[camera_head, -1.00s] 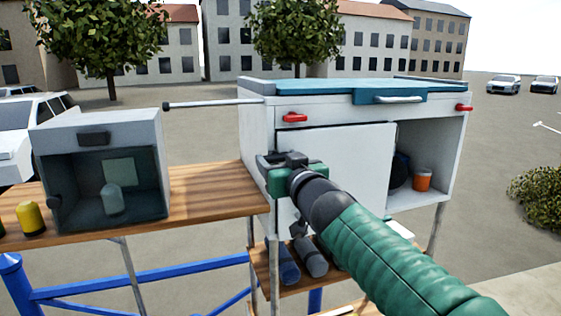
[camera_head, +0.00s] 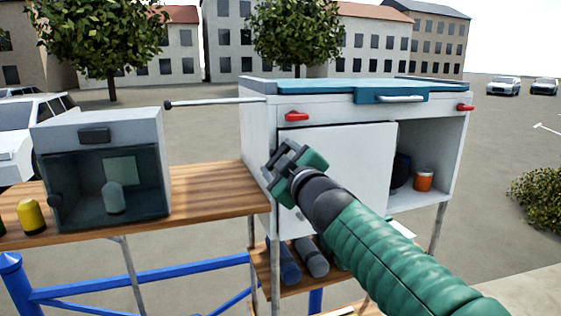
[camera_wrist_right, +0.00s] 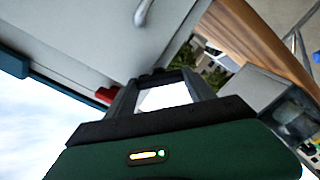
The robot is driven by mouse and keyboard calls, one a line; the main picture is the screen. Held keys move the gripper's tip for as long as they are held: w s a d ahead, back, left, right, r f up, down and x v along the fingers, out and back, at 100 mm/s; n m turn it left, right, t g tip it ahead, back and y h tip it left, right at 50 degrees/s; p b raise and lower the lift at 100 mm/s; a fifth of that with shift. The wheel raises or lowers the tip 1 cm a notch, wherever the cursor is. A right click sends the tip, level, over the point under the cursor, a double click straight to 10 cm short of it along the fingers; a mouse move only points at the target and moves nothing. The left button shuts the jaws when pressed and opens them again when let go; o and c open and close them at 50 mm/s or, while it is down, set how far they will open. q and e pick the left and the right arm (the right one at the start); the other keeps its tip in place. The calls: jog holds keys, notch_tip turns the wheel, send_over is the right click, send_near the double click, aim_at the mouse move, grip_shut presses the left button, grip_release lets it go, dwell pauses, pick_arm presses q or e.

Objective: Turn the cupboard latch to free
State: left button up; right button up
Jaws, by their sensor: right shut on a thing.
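The white cupboard (camera_head: 345,165) stands under a teal-lidded counter, its left compartment covered by a white door. My right gripper (camera_head: 283,158) is at the upper left edge of that door, tilted, with its fingers closed on a small dark piece that I take to be the cupboard latch. The latch is mostly hidden by the gripper in the head view. In the right wrist view the fingertips (camera_wrist_right: 165,76) meet around this dark piece against the pale cupboard face. My left gripper is not in view.
Two red handles (camera_head: 296,117) (camera_head: 464,107) sit on the cupboard's top band. An orange cup (camera_head: 424,181) stands in the open right compartment.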

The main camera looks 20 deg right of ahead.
jog(key=n, duration=0.8)
jog(key=shift+f+n+b, duration=0.25)
jog(key=shift+n+b, duration=0.05)
dwell(0.5)
jog(key=o, duration=1.1)
jog(key=shift+o, duration=1.3)
jog(key=shift+w, duration=0.25)
